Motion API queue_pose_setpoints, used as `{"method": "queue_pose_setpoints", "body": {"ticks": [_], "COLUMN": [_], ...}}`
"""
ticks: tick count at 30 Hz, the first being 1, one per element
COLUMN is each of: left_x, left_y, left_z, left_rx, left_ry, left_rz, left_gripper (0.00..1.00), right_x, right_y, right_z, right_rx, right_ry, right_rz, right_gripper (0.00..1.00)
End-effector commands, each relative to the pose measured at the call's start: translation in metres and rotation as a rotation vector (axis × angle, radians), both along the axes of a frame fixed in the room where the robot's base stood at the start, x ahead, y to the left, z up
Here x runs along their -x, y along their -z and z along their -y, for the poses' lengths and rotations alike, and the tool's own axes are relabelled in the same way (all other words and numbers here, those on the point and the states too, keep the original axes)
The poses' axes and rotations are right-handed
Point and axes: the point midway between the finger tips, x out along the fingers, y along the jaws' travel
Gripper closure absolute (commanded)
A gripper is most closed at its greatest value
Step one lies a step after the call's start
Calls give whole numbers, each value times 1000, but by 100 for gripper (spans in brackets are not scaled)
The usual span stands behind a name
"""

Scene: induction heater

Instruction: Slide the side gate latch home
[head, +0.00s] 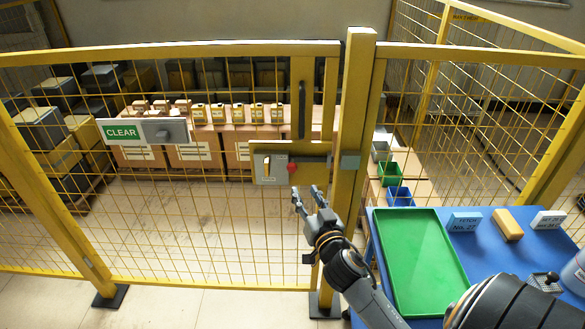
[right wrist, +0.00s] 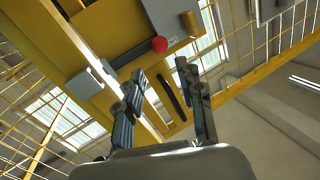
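The yellow mesh side gate (head: 190,50) stands upright against a yellow post (head: 352,110). Its latch has a grey plate (head: 272,168), a red knob (head: 292,167) and a dark bar (head: 312,160) that runs right toward a grey keeper (head: 350,161) on the post. I cannot tell whether the bar's end is inside the keeper. My right gripper (head: 306,193) is open and empty, just below and in front of the knob. In the right wrist view the red knob (right wrist: 159,45) shows beyond the gap between the open fingers (right wrist: 161,72), apart from them. My left gripper is out of view.
A dark vertical handle (head: 302,108) is on the gate above the latch. A sign reading CLEAR (head: 123,132) hangs at left. A blue table (head: 385,230) with a green tray (head: 440,255) stands at right, under my right arm. Boxes stand behind the mesh.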

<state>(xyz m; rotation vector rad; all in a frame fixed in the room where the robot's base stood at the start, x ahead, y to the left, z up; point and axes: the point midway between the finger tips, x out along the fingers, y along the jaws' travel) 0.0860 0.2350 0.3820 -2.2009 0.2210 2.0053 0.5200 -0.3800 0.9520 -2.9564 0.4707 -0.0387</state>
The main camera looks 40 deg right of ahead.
Motion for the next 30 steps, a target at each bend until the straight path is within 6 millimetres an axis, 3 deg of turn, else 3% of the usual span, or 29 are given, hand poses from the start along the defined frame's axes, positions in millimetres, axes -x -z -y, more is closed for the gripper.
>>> {"method": "queue_pose_setpoints", "body": {"ticks": [9,15,21,30], "left_x": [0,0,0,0], "left_y": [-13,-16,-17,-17], "left_z": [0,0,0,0], "left_rx": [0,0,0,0], "left_ry": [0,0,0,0], "left_rz": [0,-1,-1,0], "left_gripper": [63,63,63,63], "right_x": [-66,-97,-111,-112], "right_y": [-3,-1,0,0], "right_z": [22,32,36,37], "right_rx": [4,3,2,1], "right_ry": [2,1,1,0], "right_rz": [-1,-1,-3,-3], "right_gripper": [63,63,63,63]}}
